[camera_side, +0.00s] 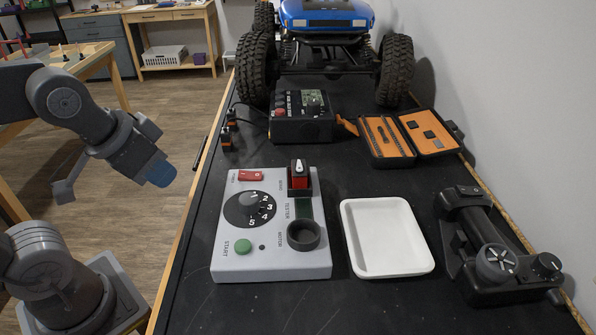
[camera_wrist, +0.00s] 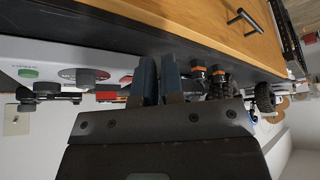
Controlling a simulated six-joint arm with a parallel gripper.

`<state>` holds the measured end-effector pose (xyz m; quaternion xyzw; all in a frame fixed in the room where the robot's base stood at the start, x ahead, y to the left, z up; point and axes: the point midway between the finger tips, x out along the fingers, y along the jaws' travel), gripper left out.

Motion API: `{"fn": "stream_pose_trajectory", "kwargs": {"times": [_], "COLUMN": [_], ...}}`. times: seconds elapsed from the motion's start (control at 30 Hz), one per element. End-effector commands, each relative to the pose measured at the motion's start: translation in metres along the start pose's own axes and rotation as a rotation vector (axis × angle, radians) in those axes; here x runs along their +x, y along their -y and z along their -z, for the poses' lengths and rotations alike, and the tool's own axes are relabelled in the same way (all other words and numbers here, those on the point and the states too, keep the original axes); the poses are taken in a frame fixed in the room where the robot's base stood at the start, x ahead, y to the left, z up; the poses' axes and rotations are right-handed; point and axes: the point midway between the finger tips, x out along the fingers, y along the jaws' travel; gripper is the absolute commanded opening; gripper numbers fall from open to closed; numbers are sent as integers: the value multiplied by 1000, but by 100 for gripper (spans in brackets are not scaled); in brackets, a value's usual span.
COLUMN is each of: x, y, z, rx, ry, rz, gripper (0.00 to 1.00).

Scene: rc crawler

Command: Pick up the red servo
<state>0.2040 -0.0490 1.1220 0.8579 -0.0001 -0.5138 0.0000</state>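The red servo (camera_side: 299,181) stands upright in a black socket at the upper right corner of the grey tester box (camera_side: 225,265) in the side view. Its top is dark with a pale horn. In the wrist view, which is tipped over, a red piece (camera_wrist: 108,96) at the box's edge looks like the servo. My gripper (camera_side: 161,172) has blue fingertips and hangs left of the bench edge, well apart from the servo. In the wrist view my gripper (camera_wrist: 158,72) shows a narrow gap between its fingers, with nothing held.
The tester has a red switch (camera_side: 250,175), a dial (camera_side: 248,209), a green button (camera_side: 243,246) and a black cup (camera_side: 303,235). A white tray (camera_side: 349,238) lies to its right, then a black transmitter (camera_side: 490,250). A tool case (camera_side: 368,140), charger (camera_side: 301,123) and blue crawler (camera_side: 326,18) stand behind.

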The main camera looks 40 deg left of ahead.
Motion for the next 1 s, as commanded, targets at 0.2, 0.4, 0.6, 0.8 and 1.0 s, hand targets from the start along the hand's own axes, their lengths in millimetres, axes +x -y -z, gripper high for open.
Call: {"fn": "stream_pose_trajectory", "kwargs": {"times": [0.2,0.4,0.6,0.8,1.0], "x": [0,0,0,-6,-32], "y": [0,0,0,-4,-29], "z": [0,0,0,12,69], "rx": [0,0,0,-32,-206], "ry": [0,0,0,21,137], "rz": [0,0,0,-8,-27], "gripper": [29,48,53,53,53]}}
